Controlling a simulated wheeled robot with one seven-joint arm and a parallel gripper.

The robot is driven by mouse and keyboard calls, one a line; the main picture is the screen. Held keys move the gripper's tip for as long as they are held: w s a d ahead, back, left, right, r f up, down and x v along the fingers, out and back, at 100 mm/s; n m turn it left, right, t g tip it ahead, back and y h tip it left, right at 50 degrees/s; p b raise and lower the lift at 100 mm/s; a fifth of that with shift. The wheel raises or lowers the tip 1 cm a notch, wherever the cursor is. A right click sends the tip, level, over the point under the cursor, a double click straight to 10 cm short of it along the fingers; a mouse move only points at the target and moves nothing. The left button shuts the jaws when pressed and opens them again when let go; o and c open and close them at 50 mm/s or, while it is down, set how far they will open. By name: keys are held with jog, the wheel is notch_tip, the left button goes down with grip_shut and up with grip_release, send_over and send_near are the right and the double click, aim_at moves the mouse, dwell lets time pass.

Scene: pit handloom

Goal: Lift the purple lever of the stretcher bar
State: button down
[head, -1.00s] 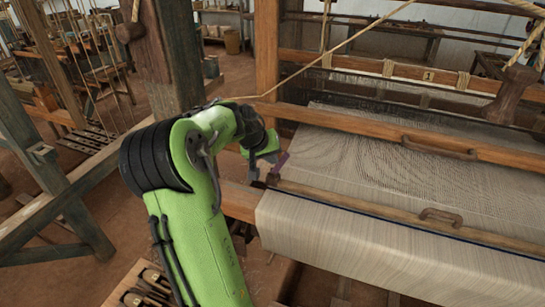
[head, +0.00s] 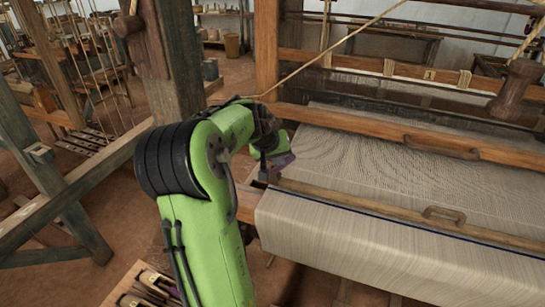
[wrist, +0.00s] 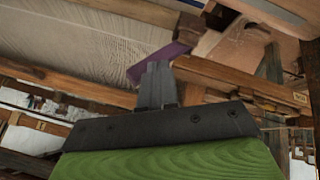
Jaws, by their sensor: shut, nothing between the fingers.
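The purple lever (head: 284,160) shows just beyond my gripper (head: 267,168), at the left end of the wooden stretcher bar (head: 380,207) that lies across the cloth. In the wrist view the lever (wrist: 158,62) is a slanted purple strip directly behind my fingertips (wrist: 157,66).
The pale woven cloth (head: 340,232) spreads to the right over the loom's front. A wooden beam with a handle (head: 440,148) crosses behind the bar.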

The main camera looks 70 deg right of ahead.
jog(key=w+p+v, duration=0.1)
jog(key=p+v, duration=0.1)
jog(key=v, duration=1.4)
jog(key=shift+w, duration=0.15)
jog(key=shift+f, duration=0.1)
